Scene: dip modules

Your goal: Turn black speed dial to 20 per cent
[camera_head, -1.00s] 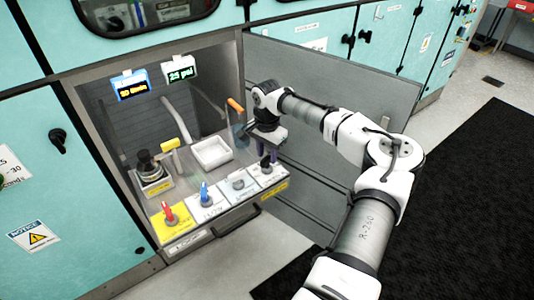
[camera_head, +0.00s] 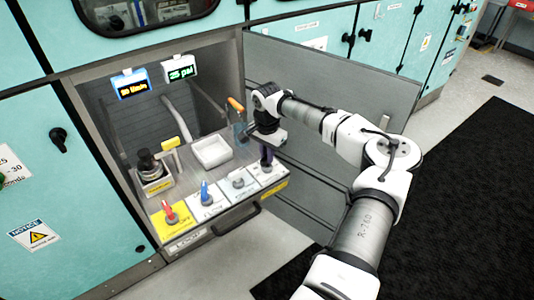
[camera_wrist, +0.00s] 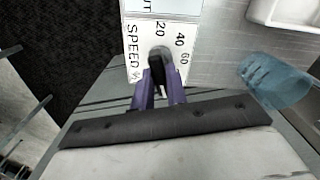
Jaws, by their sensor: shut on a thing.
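The black speed dial (camera_wrist: 159,56) stands on a white plate marked SPEED (camera_wrist: 145,36), with 20, 40 and 60 printed around it. The plate is at the right end of the control row, where it shows in the head view (camera_head: 268,179). My gripper (camera_wrist: 160,78) points at the plate, with its two purple fingers closed on either side of the dial. In the head view the gripper (camera_head: 266,160) is over the plate and hides the dial. The dial's exact pointer direction cannot be read.
Red (camera_head: 170,212), blue (camera_head: 205,194) and grey (camera_head: 238,182) knobs stand left of the speed plate. A white tray (camera_head: 213,163) and a blue clear cup (camera_head: 240,132) sit behind. An open grey door (camera_head: 345,95) stands close to my arm.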

